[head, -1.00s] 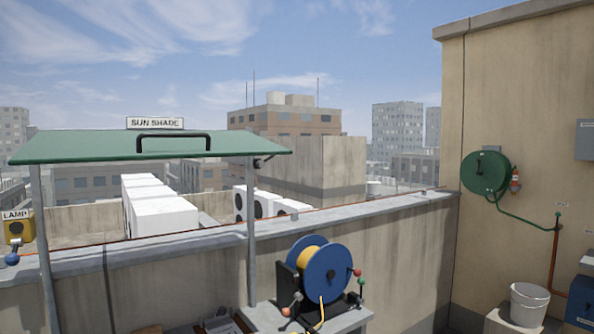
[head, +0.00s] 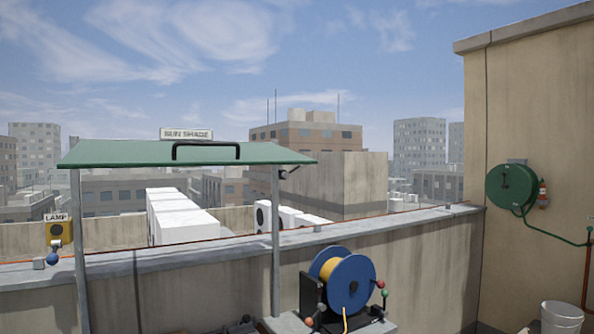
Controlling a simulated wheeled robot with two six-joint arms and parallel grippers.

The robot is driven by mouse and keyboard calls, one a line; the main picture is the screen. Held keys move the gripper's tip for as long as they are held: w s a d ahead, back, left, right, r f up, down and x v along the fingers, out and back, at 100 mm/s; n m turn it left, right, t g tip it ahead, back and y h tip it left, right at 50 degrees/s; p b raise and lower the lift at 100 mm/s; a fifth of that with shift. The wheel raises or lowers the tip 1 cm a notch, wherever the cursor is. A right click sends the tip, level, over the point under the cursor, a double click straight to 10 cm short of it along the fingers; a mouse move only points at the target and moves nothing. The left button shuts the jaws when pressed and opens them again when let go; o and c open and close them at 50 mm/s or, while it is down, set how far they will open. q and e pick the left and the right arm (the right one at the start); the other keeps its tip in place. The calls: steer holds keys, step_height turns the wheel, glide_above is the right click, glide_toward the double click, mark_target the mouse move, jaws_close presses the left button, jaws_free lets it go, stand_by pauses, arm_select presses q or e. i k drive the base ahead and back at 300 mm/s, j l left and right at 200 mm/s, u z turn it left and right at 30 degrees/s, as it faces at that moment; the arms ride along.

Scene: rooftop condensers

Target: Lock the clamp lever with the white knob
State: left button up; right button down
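I cannot make out a white knob in the head view. A blue cable reel (head: 349,284) with yellow cable stands on a grey stand at the lower middle. Small levers with a red knob (head: 380,284) and a green knob (head: 385,294) are at its right side. An orange-red knob (head: 309,322) is at its lower left. A short dark lever (head: 289,172) sits at the right post of the green sun shade (head: 190,153); its knob is too small to tell. A blue knob (head: 53,259) hangs below the yellow lamp (head: 59,233). Neither gripper is in view.
A concrete parapet (head: 400,227) runs behind the reel. A green hose reel (head: 511,187) is on the tan wall (head: 530,110) at right, with a white bucket (head: 561,320) below. White condensers (head: 185,226) stand beyond the parapet. The lower picture edge cuts off the stand.

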mark_target(285, 174)
steer(key=i+l+u, duration=0.15)
steer(key=u, duration=0.7)
steer(key=i+l+u, duration=0.1)
steer(key=l, duration=0.3)
steer(key=i+l+u, duration=0.15)
steer(key=l, duration=0.3)
steer(key=i+l+u, duration=0.1)
steer(key=l, duration=0.35)
steer(key=i+l+u, duration=0.15)
steer(key=l, duration=0.35)
steer(key=i+l+u, duration=0.1)
steer(key=l, duration=0.35)
steer(key=i, duration=0.1)
